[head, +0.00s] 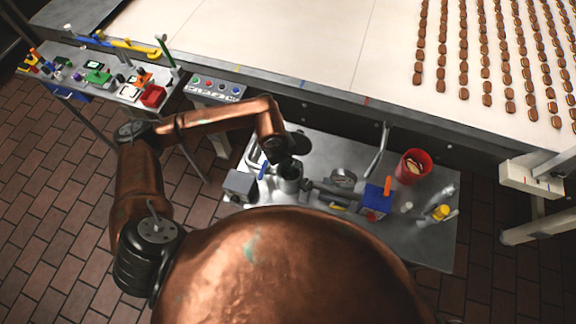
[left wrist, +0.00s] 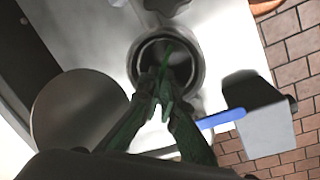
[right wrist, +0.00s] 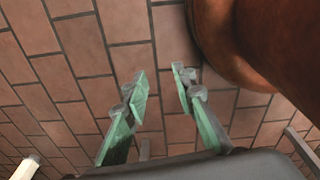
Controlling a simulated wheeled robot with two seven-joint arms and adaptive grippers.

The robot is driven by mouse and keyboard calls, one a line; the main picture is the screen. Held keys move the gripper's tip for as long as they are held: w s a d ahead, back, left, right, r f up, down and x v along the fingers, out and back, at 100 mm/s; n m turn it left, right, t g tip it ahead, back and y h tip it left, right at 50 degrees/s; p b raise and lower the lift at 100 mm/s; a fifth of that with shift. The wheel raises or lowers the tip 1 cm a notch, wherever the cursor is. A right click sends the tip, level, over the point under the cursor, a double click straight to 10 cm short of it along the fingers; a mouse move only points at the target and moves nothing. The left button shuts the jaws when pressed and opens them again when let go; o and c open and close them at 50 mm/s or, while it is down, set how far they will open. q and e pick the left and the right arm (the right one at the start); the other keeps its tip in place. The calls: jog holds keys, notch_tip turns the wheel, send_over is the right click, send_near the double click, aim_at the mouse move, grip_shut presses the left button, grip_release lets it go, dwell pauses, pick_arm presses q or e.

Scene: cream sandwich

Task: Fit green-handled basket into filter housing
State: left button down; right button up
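The filter housing (head: 290,184) is a grey metal cylinder on the steel bench, and its round rim shows in the left wrist view (left wrist: 197,62). A thin bright green handle (left wrist: 169,49) shows over the dark mouth of the housing. My left gripper (left wrist: 163,84) is above the mouth, its fingers nearly together around the green handle. The basket's body is hidden by shadow and the fingers, so I cannot tell how deep it sits. My right gripper (right wrist: 158,82) is open and empty, over the brick floor. It is not visible in the head view.
Beside the housing are a grey box (head: 240,185) and a blue bar (head: 263,170). A red cup (head: 404,167), a blue block (head: 376,200) and a yellow item (head: 441,212) stand farther right on the bench. A round grey disc (left wrist: 75,108) lies left of the housing.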

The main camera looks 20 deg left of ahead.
aim_at(282, 173)
pick_arm(q)
jog(key=shift+f, duration=0.95)
jog(key=c, duration=2.2)
grip_release()
jog(key=shift+r, duration=0.1)
jog(key=shift+o, duration=0.2)
pick_arm(e)
jog(key=shift+s+a+f, duration=0.1)
jog(key=shift+s+f, duration=0.05)
jog(key=shift+s, duration=0.35)
